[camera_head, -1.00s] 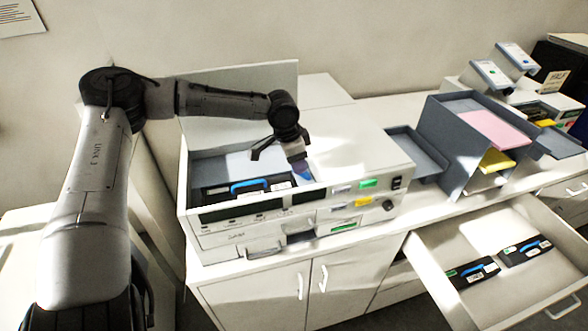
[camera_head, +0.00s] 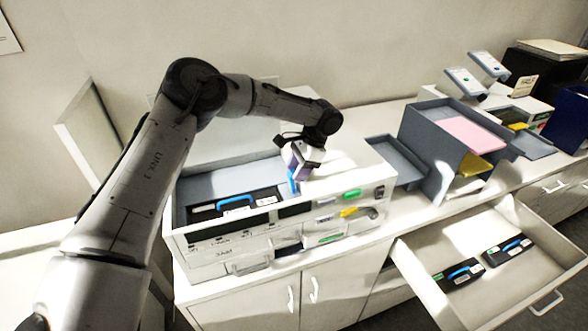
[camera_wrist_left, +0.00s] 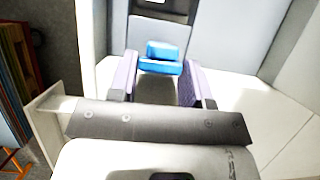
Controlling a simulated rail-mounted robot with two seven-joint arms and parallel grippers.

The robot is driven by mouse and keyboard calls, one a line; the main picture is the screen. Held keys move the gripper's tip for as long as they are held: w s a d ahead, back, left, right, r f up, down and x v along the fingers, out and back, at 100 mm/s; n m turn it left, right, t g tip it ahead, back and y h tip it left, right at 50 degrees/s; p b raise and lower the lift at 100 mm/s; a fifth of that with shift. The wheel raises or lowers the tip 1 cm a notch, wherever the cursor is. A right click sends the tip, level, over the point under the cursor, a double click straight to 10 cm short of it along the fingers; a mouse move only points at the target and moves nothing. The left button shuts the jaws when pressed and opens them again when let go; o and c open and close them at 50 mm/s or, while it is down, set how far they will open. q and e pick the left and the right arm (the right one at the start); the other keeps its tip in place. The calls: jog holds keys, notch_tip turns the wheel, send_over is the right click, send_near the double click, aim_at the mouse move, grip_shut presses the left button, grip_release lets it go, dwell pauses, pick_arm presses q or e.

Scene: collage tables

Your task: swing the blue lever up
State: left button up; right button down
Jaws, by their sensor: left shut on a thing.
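The blue lever (camera_head: 293,182) is at the right end of the printer's open top bay, just beside the black cartridge. In the head view it shows as a small blue piece under my left gripper (camera_head: 299,174), and the gripper hides part of it. In the left wrist view the blue lever (camera_wrist_left: 163,62) sits between the two purple fingers of my left gripper (camera_wrist_left: 160,70), which is shut on it. The printer (camera_head: 285,218) stands on the white cabinet. My right gripper does not show.
A black cartridge (camera_head: 238,206) with a blue handle lies in the printer bay. A grey sorter (camera_head: 425,150) with pink and yellow sheets stands to the right. An open drawer (camera_head: 420,272) at the lower right holds two black cartridges.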

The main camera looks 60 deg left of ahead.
pick_arm(q)
jog(key=shift+w+g, duration=0.15)
jog(key=shift+g, duration=0.15)
dwell(0.4)
jog(key=o, duration=0.9)
jog(key=b+v, duration=0.1)
jog(key=v, duration=1.2)
jog(key=shift+w+d+r, duration=0.2)
jog(key=shift+r, duration=0.15)
